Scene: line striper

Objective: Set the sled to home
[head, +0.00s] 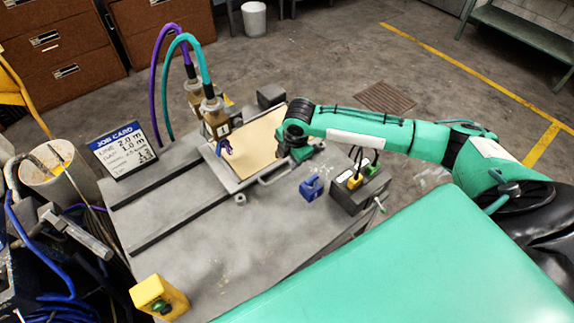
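The sled (228,172) is a grey metal frame around a tan board (252,145). It sits across two dark rails (178,222) at the back right part of the grey table. A grey bar handle shows on its near right side. My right arm reaches in from the right. My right gripper (287,158) points down at the sled's right edge, close to the handle. Its fingers are mostly hidden by the wrist, so I cannot tell whether it touches or grips anything. My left gripper is not in view.
Two bottles (214,118) with purple and teal hoses stand behind the sled. A job card (122,150) stands back left. A blue block (312,188) and a dark connector box (352,193) lie at right. A yellow button box (160,297) is at front left. The front tabletop is clear.

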